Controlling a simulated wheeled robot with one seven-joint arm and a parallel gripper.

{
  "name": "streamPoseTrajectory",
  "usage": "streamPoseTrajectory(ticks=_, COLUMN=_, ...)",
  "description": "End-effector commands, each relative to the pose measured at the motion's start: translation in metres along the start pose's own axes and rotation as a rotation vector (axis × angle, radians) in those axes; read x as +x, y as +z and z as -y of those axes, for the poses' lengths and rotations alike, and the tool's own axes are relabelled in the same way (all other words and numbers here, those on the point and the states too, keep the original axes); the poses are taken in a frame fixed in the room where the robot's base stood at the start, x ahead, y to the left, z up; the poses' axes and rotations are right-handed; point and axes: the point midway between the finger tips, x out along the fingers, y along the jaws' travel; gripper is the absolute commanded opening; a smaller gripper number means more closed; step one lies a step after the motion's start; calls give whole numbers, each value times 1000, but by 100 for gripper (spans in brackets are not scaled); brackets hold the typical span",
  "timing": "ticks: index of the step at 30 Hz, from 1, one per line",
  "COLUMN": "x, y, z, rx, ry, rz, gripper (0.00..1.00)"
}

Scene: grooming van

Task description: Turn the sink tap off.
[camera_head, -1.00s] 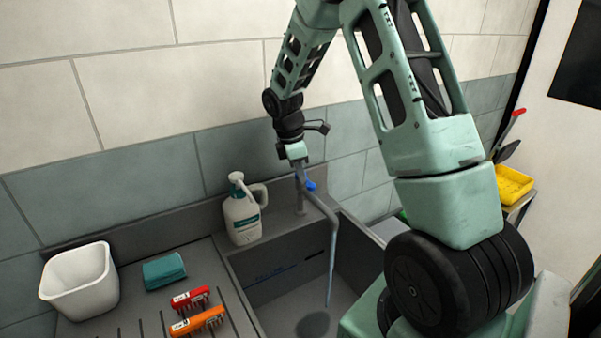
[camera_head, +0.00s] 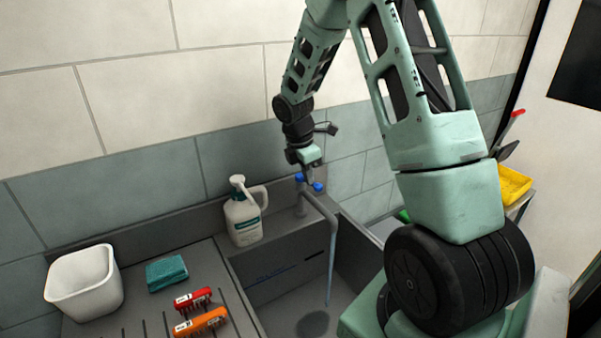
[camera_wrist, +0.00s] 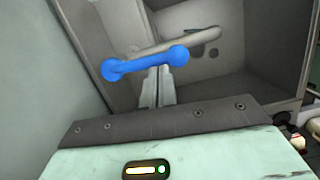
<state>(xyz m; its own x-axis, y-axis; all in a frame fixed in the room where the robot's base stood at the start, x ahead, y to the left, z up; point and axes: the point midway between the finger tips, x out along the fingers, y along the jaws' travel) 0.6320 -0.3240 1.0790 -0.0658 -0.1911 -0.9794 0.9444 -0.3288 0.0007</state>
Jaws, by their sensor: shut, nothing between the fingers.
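The grey sink tap (camera_head: 301,206) stands at the back edge of the sink. Its blue handle (camera_head: 318,187) is a bar with rounded ends, and in the wrist view it lies across the picture (camera_wrist: 145,63). A thin stream of water (camera_head: 331,265) runs from the spout (camera_head: 322,207) into the basin. My gripper (camera_head: 307,180) is shut and empty, its fingers pointing down at the handle. In the wrist view the shut fingers (camera_wrist: 158,86) reach the middle-right of the bar; I cannot tell whether they touch it.
A white pump bottle (camera_head: 243,215) stands left of the tap. A white bin (camera_head: 84,284), a teal sponge (camera_head: 166,272), a red brush (camera_head: 193,298) and an orange brush (camera_head: 201,321) are on the drainboard. A yellow tray (camera_head: 513,185) is at the right.

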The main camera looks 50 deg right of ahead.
Motion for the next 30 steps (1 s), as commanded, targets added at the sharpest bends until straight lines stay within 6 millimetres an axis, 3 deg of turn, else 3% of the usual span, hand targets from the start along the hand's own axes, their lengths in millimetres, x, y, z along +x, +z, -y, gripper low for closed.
streamPoseTrajectory(ticks=21, x=6, y=46, z=-5, rx=-612, ry=125, rz=-2, gripper=0)
streamPoseTrajectory(ticks=30, x=10, y=54, z=-10, rx=-653, ry=133, rz=0, gripper=0)
